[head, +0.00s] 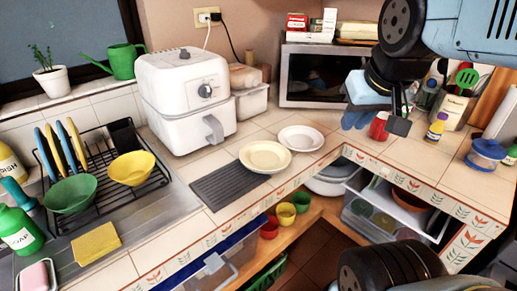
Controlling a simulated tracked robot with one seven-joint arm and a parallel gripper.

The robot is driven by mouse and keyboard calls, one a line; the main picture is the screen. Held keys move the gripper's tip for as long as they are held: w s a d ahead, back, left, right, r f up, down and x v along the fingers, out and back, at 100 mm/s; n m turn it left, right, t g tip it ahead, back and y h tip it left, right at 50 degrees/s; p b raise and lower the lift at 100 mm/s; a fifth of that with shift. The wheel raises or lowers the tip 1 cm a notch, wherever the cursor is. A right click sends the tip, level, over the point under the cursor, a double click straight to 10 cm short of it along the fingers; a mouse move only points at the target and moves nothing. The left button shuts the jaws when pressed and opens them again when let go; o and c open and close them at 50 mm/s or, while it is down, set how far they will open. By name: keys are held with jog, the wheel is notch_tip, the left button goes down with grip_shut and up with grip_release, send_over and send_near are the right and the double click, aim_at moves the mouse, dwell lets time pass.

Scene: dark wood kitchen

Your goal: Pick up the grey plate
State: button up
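Two round plates sit on the tiled counter in the head view. The farther one is pale grey-white (301,138) and looks most like the grey plate. The nearer one is a cream plate (265,156), partly over the dark ribbed mat. Their rims come close or overlap in the picture; I cannot tell if they touch. My gripper (385,108) hangs at the upper right, to the right of both plates and apart from them. Its fingers point down and are partly hidden by the wrist, so their opening is unclear. No plate is in it.
A white air fryer (184,98) stands left of the plates and a microwave (322,76) behind. A dish rack (100,165) holds bowls at left. The counter's front edge is close to the plates.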

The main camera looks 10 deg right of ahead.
jog(key=shift+a, duration=0.25)
jog(key=shift+w, duration=0.1)
